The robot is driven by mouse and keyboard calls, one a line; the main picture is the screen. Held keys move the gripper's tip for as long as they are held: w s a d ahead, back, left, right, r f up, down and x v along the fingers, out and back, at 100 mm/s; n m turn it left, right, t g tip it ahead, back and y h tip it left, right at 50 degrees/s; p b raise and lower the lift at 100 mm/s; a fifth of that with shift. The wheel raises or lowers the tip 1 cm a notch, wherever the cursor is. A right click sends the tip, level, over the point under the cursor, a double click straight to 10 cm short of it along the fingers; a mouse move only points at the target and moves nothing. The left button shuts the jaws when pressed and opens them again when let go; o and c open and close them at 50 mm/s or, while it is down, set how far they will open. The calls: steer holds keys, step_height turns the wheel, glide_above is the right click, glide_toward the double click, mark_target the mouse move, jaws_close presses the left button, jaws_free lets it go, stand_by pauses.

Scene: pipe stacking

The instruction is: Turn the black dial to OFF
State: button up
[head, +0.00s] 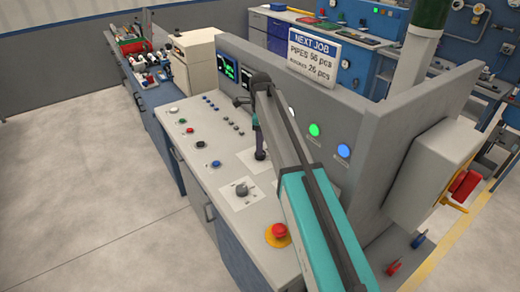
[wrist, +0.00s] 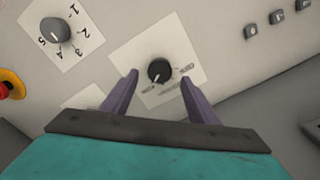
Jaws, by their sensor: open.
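The black dial (wrist: 159,71) is round and sits on a white label plate (wrist: 185,53) in the wrist view. Its pale pointer mark faces down-left in that view, toward one of several small printed labels that are too blurred to read. My gripper (wrist: 159,77) is open, with its two purple fingers on the left and right of the dial and gaps between them and it. Whether the fingertips are level with the dial is unclear. In the head view my gripper is over the panel, and I cannot clearly separate the dial from it.
A grey numbered dial (head: 241,190) and a red emergency button (head: 278,231) are nearby on the panel; the numbered dial also shows in the wrist view (wrist: 54,30). Several push buttons (head: 215,164) lie to the left. An upright panel with lit lamps (head: 314,130) stands behind.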

steer(key=shift+f+p, duration=0.5)
steer(key=shift+f, duration=1.8)
steer(key=c, duration=1)
